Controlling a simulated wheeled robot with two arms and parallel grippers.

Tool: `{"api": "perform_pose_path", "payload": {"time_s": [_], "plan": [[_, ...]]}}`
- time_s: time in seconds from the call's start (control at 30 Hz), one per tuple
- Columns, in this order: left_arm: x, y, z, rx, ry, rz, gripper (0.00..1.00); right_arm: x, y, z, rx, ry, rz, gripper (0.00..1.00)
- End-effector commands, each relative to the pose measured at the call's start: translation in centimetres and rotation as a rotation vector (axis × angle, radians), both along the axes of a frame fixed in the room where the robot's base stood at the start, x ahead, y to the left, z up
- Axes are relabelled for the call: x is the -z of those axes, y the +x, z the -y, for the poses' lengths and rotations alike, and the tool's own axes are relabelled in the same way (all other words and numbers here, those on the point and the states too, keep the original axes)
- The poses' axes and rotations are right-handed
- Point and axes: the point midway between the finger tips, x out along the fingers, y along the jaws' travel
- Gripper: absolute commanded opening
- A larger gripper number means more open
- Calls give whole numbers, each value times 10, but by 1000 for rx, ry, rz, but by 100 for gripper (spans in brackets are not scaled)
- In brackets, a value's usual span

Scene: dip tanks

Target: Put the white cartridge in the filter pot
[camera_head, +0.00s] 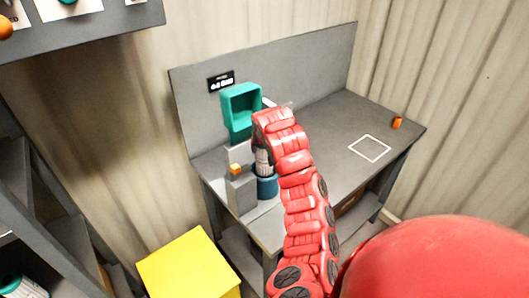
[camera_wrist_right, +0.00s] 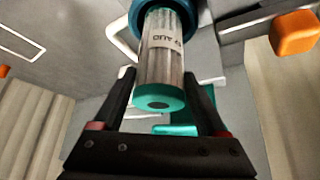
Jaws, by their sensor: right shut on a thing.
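The white cartridge (camera_wrist_right: 164,58) has dark lettering and a teal end cap (camera_wrist_right: 158,99). My right gripper (camera_wrist_right: 160,62) is shut on it, with a finger on either side. In the head view the cartridge (camera_head: 263,163) shows upright below my right gripper (camera_head: 264,146), partly hidden by my arm. The blue filter pot (camera_head: 267,187) is directly beneath it. In the wrist view the cartridge's far end meets the pot's round blue rim (camera_wrist_right: 138,10). It looks lined up with the opening, but I cannot tell how deep it sits. My left gripper is not in view.
A grey block with an orange knob (camera_head: 235,168) stands left of the pot. A teal open box (camera_head: 241,110) is behind. The table's right side has a white square outline (camera_head: 369,148) and an orange block (camera_head: 397,122). A yellow box (camera_head: 190,265) stands in front.

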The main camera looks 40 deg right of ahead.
Motion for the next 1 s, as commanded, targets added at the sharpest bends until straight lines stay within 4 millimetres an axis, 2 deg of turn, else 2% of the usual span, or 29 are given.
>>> {"api": "perform_pose_path", "payload": {"time_s": [0.07, 0.2, 0.9, 0.93, 1.0], "plan": [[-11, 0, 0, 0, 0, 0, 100, 10, 0, 0, -2, 0, -2, 0], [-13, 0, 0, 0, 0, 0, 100, 24, -1, 0, 1, 0, -1, 0], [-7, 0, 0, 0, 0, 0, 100, 35, 1, 0, -1, -2, 5, 0], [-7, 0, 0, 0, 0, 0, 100, 35, 1, 0, -1, -2, 4, 80], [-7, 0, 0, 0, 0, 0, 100, 35, 1, 0, -1, -2, 4, 93]]}}
